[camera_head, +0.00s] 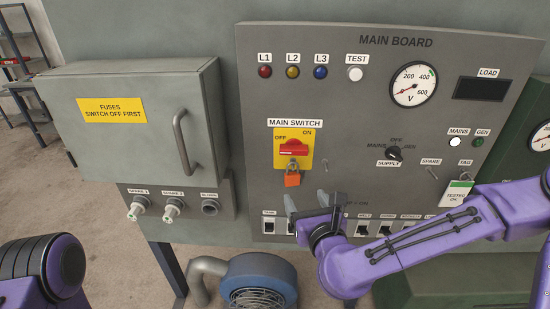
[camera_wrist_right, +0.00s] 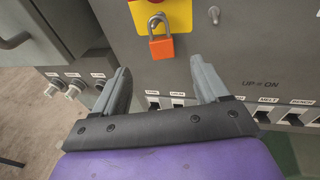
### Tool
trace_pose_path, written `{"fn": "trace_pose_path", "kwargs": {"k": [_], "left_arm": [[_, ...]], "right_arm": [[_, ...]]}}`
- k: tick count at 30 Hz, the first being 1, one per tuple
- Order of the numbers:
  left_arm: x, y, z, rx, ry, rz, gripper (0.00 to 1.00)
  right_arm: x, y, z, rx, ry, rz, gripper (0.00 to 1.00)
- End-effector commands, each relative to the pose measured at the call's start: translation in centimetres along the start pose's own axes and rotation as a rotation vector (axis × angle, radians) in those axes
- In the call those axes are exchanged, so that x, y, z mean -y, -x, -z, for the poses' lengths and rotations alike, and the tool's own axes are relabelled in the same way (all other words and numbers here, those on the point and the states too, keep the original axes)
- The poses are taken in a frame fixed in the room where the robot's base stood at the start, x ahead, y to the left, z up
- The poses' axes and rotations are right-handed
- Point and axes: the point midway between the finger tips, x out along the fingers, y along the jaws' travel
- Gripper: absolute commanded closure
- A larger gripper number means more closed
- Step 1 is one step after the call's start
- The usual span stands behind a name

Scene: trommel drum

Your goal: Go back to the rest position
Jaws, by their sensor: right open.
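My right gripper (camera_head: 313,207) is open and empty in front of the main board (camera_head: 350,95), just below the orange padlock. Its two grey fingers also show in the right wrist view (camera_wrist_right: 168,85), spread apart with nothing between them. The orange padlock (camera_head: 292,179) hangs from the red main switch (camera_head: 292,150) on its yellow plate; it also shows in the right wrist view (camera_wrist_right: 161,47), beyond the fingertips. My purple right arm reaches in from the right, across the lower row of small switches. A purple part of my left arm shows at the lower left; the left gripper is out of view.
The grey fuse box (camera_head: 140,125) with its handle stands shut at the left, with several sockets (camera_head: 173,209) below it. A blue blower (camera_head: 258,283) stands on the floor under the board. Shelving (camera_head: 20,80) stands at the far left. Open floor lies at the left.

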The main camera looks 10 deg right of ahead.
Motion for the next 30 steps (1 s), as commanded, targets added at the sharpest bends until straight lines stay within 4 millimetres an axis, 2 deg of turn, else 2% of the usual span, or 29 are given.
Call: {"fn": "trace_pose_path", "kwargs": {"k": [2, 4, 5, 7, 8, 9, 11, 12, 14, 15, 18, 21, 25, 27, 30], "left_arm": [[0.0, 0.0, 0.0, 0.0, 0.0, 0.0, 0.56], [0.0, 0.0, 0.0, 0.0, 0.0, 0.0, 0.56], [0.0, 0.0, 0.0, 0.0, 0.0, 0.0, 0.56], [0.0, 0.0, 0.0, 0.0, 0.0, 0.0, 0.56], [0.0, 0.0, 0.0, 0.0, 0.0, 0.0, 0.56], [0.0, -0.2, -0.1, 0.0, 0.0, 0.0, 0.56], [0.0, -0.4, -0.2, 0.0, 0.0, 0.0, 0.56], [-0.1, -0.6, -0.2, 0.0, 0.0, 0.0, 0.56], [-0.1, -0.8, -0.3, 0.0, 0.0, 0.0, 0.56], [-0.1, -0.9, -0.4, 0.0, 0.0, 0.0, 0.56], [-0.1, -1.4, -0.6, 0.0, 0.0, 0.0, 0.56], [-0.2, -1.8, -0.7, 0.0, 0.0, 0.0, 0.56], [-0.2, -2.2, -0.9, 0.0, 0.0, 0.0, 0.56], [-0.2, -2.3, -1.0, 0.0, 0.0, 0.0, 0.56], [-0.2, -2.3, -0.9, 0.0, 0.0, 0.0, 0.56]], "right_arm": [[0.0, 0.0, -0.1, 0.0, 0.033, -0.001, 0.26], [-0.3, 0.0, 0.0, -0.003, 0.151, -0.016, 0.26], [-0.5, 0.0, 0.2, -0.008, 0.233, -0.026, 0.26], [-0.5, -0.2, 1.9, -0.053, 0.502, -0.058, 0.26], [-0.7, -0.1, 3.7, -0.092, 0.657, -0.089, 0.26], [-0.8, 0.2, 7.3, -0.16, 0.884, -0.15, 0.26], [-0.5, 1.3, 13.1, -0.258, 1.191, -0.267, 0.26], [-0.1, 2.3, 16.7, -0.317, 1.364, -0.351, 0.26], [1.0, 4.3, 21.8, -0.396, 1.598, -0.492, 0.26], [2.0, 5.9, 25.0, -0.444, 1.741, -0.593, 0.26], [5.3, 10.6, 32.1, -0.551, 2.044, -0.867, 0.26], [9.2, 15.3, 37.1, -0.643, 2.246, -1.116, 0.26], [12.9, 19.8, 40.5, -0.728, 2.365, -1.306, 0.26], [13.4, 21.2, 41.3, -0.73, 2.389, -1.37, 0.26], [13.2, 21.9, 41.7, -0.729, 2.381, -1.393, 0.26]]}}
